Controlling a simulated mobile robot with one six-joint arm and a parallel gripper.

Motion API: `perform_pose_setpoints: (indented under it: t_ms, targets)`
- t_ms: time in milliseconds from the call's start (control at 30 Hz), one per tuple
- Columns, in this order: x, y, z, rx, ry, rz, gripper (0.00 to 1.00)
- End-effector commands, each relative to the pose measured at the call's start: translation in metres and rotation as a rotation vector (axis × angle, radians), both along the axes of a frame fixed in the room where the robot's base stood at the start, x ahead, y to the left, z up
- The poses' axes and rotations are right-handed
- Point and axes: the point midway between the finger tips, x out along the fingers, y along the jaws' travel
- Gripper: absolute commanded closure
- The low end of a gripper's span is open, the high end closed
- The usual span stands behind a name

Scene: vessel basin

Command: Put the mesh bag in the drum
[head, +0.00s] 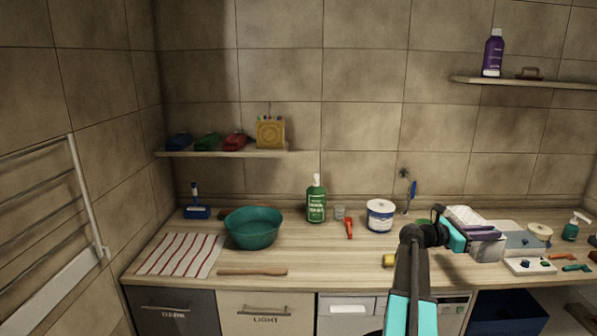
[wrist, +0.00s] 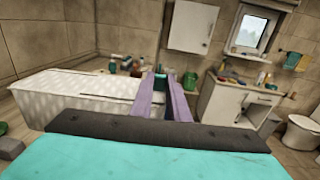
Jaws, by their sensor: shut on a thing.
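My gripper (head: 490,230) is above the right part of the counter, and its purple-grey fingers point right. In the wrist view the fingers (wrist: 165,95) are close together, with a small dark teal patch between their tips. I cannot make out what they hold. A white, pale-sided thing (head: 464,213) shows just behind the fingers in the head view; I cannot tell if it is held or is the mesh bag. Below the counter is the washing machine (head: 345,304); only its top front shows. Its drum is cut off by the lower edge and partly behind my arm.
On the counter (head: 295,256) stand a teal basin (head: 253,230), a striped cloth (head: 180,254), a green bottle (head: 316,200) and a white tub (head: 380,214). Several small things crowd the right end. A dark blue bin (head: 508,312) is below right. The counter's front middle is mostly clear.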

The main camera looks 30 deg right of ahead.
Motion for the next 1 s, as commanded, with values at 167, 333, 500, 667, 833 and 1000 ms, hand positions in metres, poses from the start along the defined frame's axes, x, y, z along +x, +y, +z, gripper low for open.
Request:
perform_pose_setpoints:
  t_ms: [167,333,500,667,833,1000]
  targets:
    - [0.036,0.025,-0.009,0.0,-0.001,0.053,1.0]
    - [0.078,0.057,-0.019,0.002,0.0,0.116,1.0]
    - [0.117,0.091,-0.029,0.003,-0.002,0.178,1.0]
    - [0.151,0.124,-0.039,0.004,-0.002,0.236,1.0]
    - [0.184,0.162,-0.048,0.005,-0.002,0.299,1.0]
    - [0.214,0.201,-0.058,0.006,-0.002,0.362,1.0]
